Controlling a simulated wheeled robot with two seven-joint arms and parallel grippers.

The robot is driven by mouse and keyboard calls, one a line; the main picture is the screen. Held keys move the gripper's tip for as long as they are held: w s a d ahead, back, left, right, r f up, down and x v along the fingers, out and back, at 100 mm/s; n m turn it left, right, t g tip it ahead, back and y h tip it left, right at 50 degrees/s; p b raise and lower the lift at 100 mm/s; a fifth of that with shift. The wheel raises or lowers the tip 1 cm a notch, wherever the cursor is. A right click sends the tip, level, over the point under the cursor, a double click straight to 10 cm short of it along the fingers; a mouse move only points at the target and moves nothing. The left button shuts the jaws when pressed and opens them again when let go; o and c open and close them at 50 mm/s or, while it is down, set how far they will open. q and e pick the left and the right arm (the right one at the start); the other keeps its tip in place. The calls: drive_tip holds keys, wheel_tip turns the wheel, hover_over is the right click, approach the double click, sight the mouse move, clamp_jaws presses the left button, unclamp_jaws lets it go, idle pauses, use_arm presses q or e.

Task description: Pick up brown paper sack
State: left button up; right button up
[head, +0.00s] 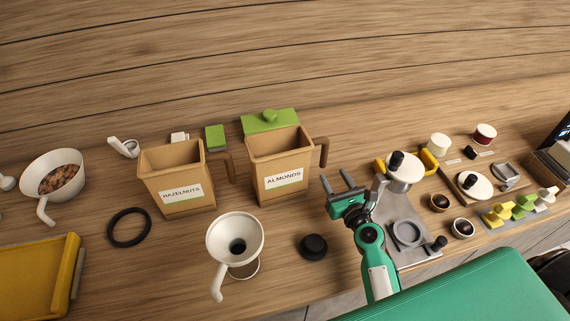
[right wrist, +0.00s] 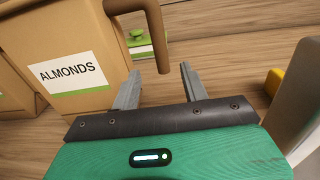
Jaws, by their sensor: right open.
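No plain brown paper sack can be made out for certain. Two tan, open-topped, box-like containers with brown handles stand on the table, one labelled ALMONDS (head: 278,160) and one labelled HAZELNUTS (head: 176,180). The ALMONDS container (right wrist: 62,45) fills the left of the right wrist view, and its brown handle (right wrist: 156,30) hangs just beyond the fingers. My right gripper (head: 346,182) is open and empty, to the right of the ALMONDS container and apart from its body. It also shows in the right wrist view (right wrist: 159,88). My left gripper is not in view.
A white funnel (head: 235,238) on a jar, a black lid (head: 313,247) and a black ring (head: 129,228) lie in front. A bowl of nuts (head: 60,180) and yellow tray (head: 38,275) are left. Grey tray (head: 400,215), white pot and small bowls crowd the right.

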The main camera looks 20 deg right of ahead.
sight(325, 161)
drive_tip(key=w, duration=0.4)
drive_tip(key=shift+w+p, duration=0.3)
drive_tip(key=shift+p, duration=0.05)
drive_tip(key=shift+w+f, duration=0.15)
drive_tip(key=shift+w, duration=0.2)
drive_tip(key=shift+w+r, duration=0.2)
drive_tip(key=shift+w, duration=0.05)
drive_tip(key=w+p, duration=0.1)
drive_tip(key=w, duration=0.2)
drive_tip(key=shift+w+f, duration=0.15)
drive_tip(key=shift+w, duration=0.65)
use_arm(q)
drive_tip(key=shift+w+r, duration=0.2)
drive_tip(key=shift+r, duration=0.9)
use_arm(e)
drive_tip(key=shift+s, duration=0.1)
